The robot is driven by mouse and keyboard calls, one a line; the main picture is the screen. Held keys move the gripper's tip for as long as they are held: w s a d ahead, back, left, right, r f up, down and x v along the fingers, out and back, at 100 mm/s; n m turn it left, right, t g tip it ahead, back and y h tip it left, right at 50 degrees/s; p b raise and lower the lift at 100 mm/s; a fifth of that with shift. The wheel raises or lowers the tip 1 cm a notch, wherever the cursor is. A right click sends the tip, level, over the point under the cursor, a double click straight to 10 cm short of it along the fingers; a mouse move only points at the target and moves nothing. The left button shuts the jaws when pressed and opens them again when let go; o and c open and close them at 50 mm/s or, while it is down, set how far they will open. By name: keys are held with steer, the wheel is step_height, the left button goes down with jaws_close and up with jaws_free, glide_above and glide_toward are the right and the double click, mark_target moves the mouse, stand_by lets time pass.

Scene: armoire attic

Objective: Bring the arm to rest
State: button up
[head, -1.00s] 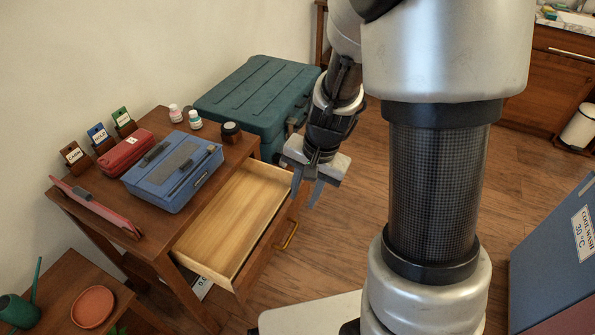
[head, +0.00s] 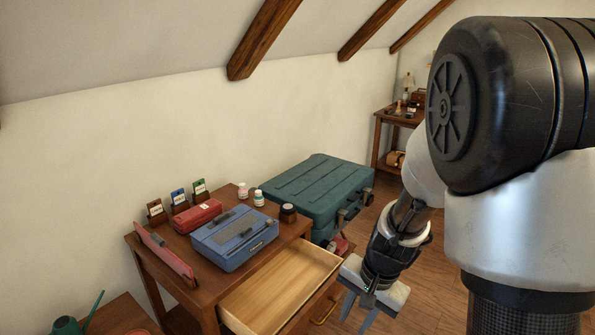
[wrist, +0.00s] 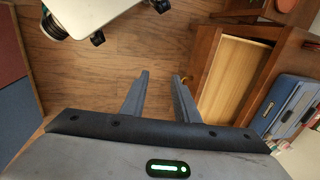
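My gripper (head: 359,311) hangs with its fingers pointing down, to the right of the open drawer (head: 285,288). Its two fingers are apart with nothing between them. The wrist view also shows my gripper (wrist: 160,82) with the fingers spread over bare wooden floor. The drawer, pale and empty inside, shows at the right of the wrist view (wrist: 232,75), beside the fingers and apart from them.
A wooden desk (head: 200,268) carries a blue case (head: 235,240), a red case (head: 197,216), small bottles and card stands. A teal trunk (head: 320,190) stands behind it. The pulled-out drawer edge is close to my gripper. Floor (wrist: 95,75) is clear below the fingers.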

steer(key=s+r+n+t+p, duration=0.1)
steer(key=s+r+p, duration=0.3)
steer(key=r, duration=0.9)
steer(key=s+d+r+n+t+h+p, duration=0.1)
steer(key=s+r+n+p, duration=0.3)
steer(key=r, duration=0.9)
steer(key=s+r+n+t+p, duration=0.2)
steer(key=s+r+p, duration=0.4)
steer(key=r+p, duration=0.3)
step_height(320, 180, up, 5)
steer(key=shift+d+f+h, duration=0.2)
steer(key=shift+d+h, duration=0.05)
steer(key=shift+h, duration=0.15)
